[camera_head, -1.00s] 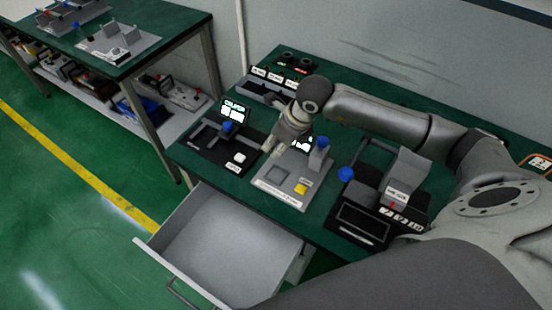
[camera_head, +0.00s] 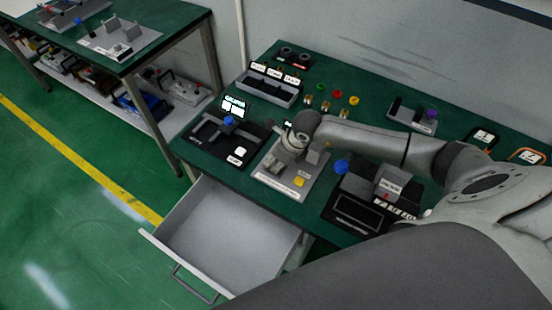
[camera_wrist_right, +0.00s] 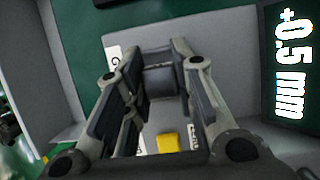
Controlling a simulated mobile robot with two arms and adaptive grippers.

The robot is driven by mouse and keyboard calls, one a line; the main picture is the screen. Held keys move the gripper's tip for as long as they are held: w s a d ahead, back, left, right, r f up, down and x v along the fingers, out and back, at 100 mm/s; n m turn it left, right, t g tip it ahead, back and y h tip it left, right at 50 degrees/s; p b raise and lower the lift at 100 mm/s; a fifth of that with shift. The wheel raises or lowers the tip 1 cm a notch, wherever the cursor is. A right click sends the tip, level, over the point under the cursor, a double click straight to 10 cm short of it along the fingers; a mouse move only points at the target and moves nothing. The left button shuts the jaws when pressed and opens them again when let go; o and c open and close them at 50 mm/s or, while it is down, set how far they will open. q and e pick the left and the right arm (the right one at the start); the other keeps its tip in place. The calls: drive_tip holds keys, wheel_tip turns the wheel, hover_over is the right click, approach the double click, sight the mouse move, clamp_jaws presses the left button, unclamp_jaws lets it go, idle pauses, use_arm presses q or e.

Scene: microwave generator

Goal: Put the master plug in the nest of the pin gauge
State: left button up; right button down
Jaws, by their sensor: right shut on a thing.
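The pin gauge (camera_head: 282,188) is a light grey plate with a yellow button (camera_head: 299,182), on the green bench in the head view. In the head view my right gripper (camera_head: 280,162) is low over its left part. In the right wrist view the gripper (camera_wrist_right: 160,85) has its two fingers shut on a dark grey cylinder, apparently the master plug (camera_wrist_right: 161,82). The plug is over the plate. The nest is hidden by the plug and fingers, so I cannot tell whether the plug is seated. The display (camera_wrist_right: 291,65) reads "+0.5 mm". My left gripper is not in view.
A black caliper station (camera_head: 218,138) stands left of the gauge, and another black fixture (camera_head: 365,205) stands right of it. An open drawer (camera_head: 225,240) juts out below the bench front. A labelled rack (camera_head: 268,87) and several small coloured parts are at the back.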

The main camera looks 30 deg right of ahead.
drive_tip(key=c, duration=1.6)
unclamp_jaws()
drive_tip(key=shift+f, duration=0.1)
drive_tip(key=o, duration=0.4)
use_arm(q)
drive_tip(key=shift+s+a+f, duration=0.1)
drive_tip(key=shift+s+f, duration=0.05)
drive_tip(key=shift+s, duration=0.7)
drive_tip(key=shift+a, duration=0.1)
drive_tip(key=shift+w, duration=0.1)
use_arm(e)
drive_tip(key=shift+r, duration=0.25)
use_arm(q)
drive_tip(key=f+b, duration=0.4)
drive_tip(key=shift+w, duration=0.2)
use_arm(e)
drive_tip(key=v, duration=1.1)
drive_tip(key=shift+s+r, duration=0.2)
drive_tip(key=shift+r, duration=0.15)
drive_tip(key=shift+d, duration=0.1)
